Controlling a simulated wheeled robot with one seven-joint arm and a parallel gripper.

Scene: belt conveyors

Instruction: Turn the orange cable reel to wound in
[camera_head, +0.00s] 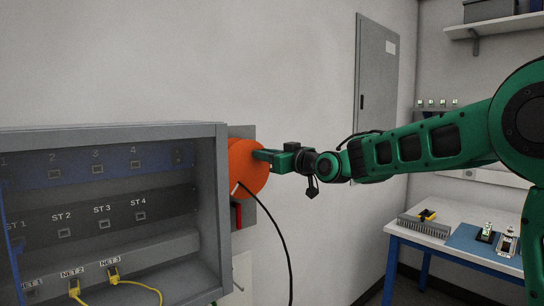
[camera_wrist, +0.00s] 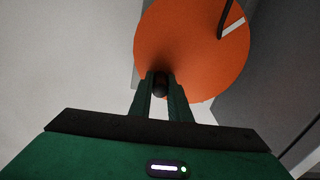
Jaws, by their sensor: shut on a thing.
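The orange cable reel (camera_head: 245,172) is a round disc on a grey plate (camera_head: 247,210) at the right side of the grey cabinet. A black cable leaves its lower side and hangs down. In the wrist view the reel (camera_wrist: 192,45) fills the upper middle, with a white mark and a dark cable at its upper right. My gripper (camera_head: 265,157) reaches the reel's face from the right. In the wrist view its fingers (camera_wrist: 160,82) are shut on a dark round knob (camera_wrist: 160,88) near the reel's rim.
The open grey cabinet (camera_head: 110,132) holds rows of labelled ports and yellow cables, close left of the reel. A red handle (camera_head: 237,215) sits just below the reel. A white table (camera_head: 455,232) with small devices stands at the right. A wall panel (camera_head: 376,75) hangs behind my arm.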

